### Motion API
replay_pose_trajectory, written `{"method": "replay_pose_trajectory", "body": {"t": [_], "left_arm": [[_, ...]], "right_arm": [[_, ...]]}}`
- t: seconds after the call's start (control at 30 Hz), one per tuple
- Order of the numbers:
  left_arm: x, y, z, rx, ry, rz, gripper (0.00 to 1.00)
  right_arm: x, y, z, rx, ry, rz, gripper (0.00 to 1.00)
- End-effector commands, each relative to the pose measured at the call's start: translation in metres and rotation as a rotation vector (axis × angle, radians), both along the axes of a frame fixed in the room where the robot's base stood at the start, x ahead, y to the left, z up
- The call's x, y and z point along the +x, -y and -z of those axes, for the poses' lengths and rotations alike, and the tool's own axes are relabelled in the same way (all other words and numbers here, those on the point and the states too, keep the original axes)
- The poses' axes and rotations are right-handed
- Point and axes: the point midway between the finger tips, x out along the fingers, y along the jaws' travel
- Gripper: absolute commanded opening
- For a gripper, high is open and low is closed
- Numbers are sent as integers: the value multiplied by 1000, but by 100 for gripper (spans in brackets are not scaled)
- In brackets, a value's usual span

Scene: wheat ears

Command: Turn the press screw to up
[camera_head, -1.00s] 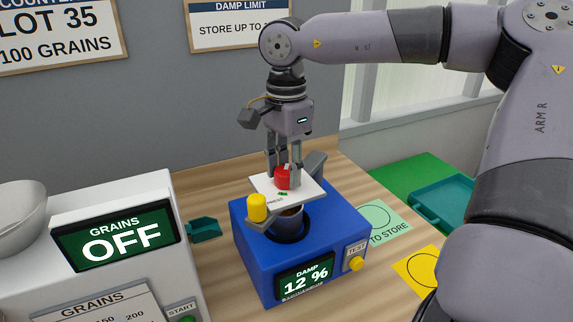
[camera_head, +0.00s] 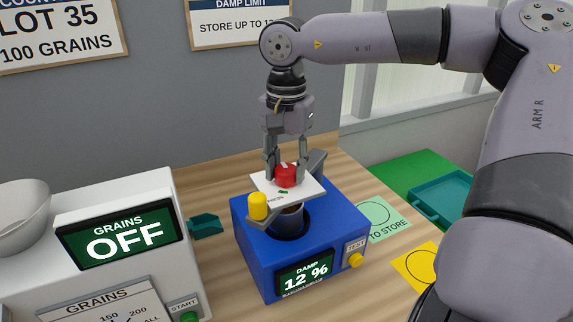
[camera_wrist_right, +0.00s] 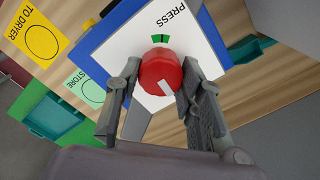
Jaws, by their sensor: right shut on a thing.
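The press screw is a red round knob (camera_head: 286,177) with a white mark, on a white plate (camera_head: 264,184) above the blue damp meter (camera_head: 262,262). My right gripper (camera_head: 286,168) comes down from above and is shut on the knob, one finger on each side. In the right wrist view the knob (camera_wrist_right: 161,74) sits between the fingers. Its white mark lies toward the lower right, away from the small green mark (camera_wrist_right: 160,39) on the plate near the word PRESS. My left gripper is not in view.
The meter shows DAMP 12 % and has a yellow TEST button (camera_head: 355,261). A yellow cylinder (camera_head: 258,206) stands at the plate's front left. The grain counter (camera_head: 130,246) reads OFF at left. A teal scoop (camera_head: 206,226) and teal tray (camera_head: 442,192) are nearby.

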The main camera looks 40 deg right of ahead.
Motion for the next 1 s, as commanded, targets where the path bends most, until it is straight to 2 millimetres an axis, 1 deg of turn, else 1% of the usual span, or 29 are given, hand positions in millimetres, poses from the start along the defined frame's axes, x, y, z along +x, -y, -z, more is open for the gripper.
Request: {"method": "replay_pose_trajectory", "body": {"t": [0.33, 0.37, 0.63, 0.9, 1.0], "left_arm": [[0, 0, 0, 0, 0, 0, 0], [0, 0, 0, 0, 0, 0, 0], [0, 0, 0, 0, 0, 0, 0], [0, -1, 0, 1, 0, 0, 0], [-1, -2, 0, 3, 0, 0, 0]], "right_arm": [[1, 0, -1, 0, 3, -1, 7], [1, 0, -1, 0, 3, -1, 36], [0, 0, 0, -1, 1, -1, 54], [0, 0, 0, 0, 0, -1, 55], [0, 0, -4, -1, 1, -1, 55]]}}
